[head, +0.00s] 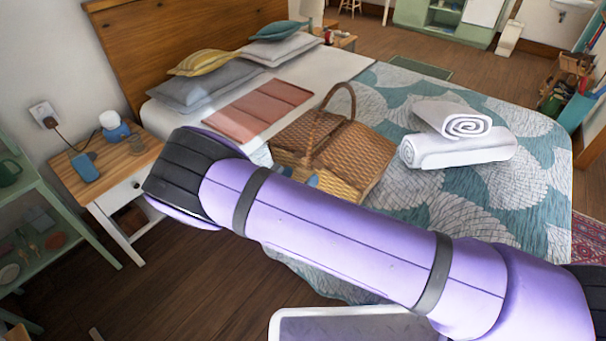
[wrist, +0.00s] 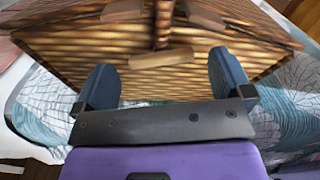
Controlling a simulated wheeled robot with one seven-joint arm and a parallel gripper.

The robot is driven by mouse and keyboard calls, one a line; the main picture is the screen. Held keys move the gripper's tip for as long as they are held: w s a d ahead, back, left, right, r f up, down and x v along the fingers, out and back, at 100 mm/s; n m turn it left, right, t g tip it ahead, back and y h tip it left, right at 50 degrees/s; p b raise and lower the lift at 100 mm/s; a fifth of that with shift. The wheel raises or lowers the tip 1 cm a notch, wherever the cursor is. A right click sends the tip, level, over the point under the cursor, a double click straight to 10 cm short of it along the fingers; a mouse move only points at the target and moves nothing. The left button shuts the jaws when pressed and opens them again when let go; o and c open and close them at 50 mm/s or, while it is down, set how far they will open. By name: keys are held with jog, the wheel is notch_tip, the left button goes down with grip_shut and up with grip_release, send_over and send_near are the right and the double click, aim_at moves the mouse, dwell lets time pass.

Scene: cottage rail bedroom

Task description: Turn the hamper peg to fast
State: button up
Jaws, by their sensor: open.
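The wicker hamper (head: 360,165) sits on the bed with its arched handle upright and its lids down. In the wrist view the hamper (wrist: 75,65) fills the upper part, close in front of me. A pale wooden peg (wrist: 161,59) lies roughly level across its front, below the handle. My gripper (wrist: 163,66) is open, with one blue finger on each side of the peg and gaps between. I cannot tell whether either finger touches the wicker. In the head view my arm hides most of the gripper and the hamper's near lower corner.
Rolled white towels (head: 458,150) lie on the bed (head: 505,200) right of the hamper. A folded pink cloth (head: 258,108) and pillows (head: 205,85) lie behind it. A nightstand (head: 105,175) with a lamp and small items stands left. Floor (head: 190,275) shows between.

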jog(key=v, duration=0.8)
jog(key=shift+s+a, duration=0.25)
jog(key=shift+s, duration=0.1)
jog(key=c, duration=0.5)
jog(key=shift+m, duration=0.4)
jog(key=c, duration=0.4)
jog(key=shift+m, duration=0.7)
jog(key=shift+c, duration=1.1)
jog(key=w+d+m, duration=0.6)
jog(key=w+m, duration=0.2)
jog(key=m, duration=0.7)
jog(key=shift+m, duration=0.4)
